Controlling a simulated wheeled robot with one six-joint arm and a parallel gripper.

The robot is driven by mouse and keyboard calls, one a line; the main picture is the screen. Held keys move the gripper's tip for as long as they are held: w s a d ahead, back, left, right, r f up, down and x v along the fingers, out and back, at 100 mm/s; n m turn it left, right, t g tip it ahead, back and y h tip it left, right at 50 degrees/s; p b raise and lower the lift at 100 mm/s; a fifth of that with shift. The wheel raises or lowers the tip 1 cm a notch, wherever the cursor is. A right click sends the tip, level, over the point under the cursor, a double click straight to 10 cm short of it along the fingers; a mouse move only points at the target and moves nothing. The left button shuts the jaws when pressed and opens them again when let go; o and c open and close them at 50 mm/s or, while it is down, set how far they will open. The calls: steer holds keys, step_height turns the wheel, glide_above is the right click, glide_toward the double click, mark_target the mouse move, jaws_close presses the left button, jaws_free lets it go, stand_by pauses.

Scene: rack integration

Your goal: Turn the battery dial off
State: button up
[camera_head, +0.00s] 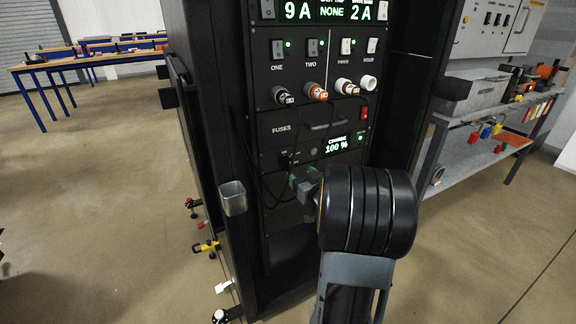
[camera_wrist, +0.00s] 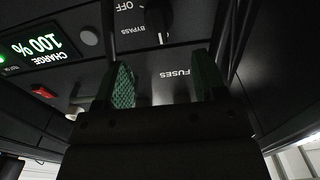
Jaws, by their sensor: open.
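The battery dial (camera_wrist: 157,18) is a black knob on the dark battery panel, at the top of the wrist view, with a white mark on its edge. The labels OFF and BYPASS sit to its left in that upside-down view. In the head view the dial is small and partly hidden among cables, so its setting is unclear. My gripper (camera_wrist: 163,80) is open and empty, its two green fingers apart in front of the panel, close to the dial. In the head view my gripper (camera_head: 300,184) is just below the dial area, with no clear contact.
The charge display (camera_head: 337,144) reads 100 %. A red switch (camera_head: 364,112) sits above it. Several plugs with hanging cables (camera_head: 316,92) are above the fuse panel, and black cables hang near my gripper. The rack's side post (camera_head: 220,120) stands left. A workbench (camera_head: 480,140) is at right.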

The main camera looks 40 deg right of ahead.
mark_target(290, 165)
steer(key=w, duration=0.5)
steer(key=w+d+b, duration=0.1)
steer(key=w, duration=0.2)
steer(key=shift+w+d, duration=0.1)
steer(key=shift+w, duration=0.15)
steer(key=shift+c, duration=0.2)
steer(key=c, duration=0.8)
